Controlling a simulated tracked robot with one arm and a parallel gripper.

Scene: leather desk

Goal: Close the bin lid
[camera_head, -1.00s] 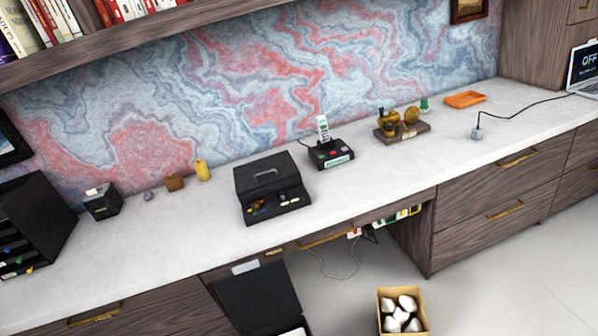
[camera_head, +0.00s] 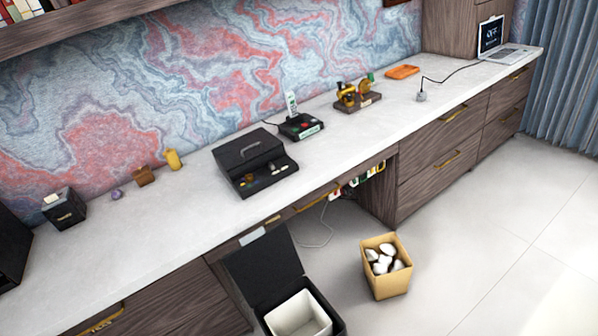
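A black bin (camera_head: 333,318) stands on the floor in front of the desk, at the bottom middle of the view and partly cut off by the lower edge. Its black lid (camera_head: 262,262) is open, standing up at the bin's back on the desk side. A white inner bucket (camera_head: 297,316) shows inside the bin and looks empty as far as I can see. My gripper is not in view.
A cardboard box (camera_head: 390,283) holding several white lumps stands on the floor right of the bin. The white desktop (camera_head: 215,210) carries a black box (camera_head: 254,163) near its front edge. Drawers (camera_head: 440,150) line the desk front. The floor (camera_head: 480,262) at right is clear.

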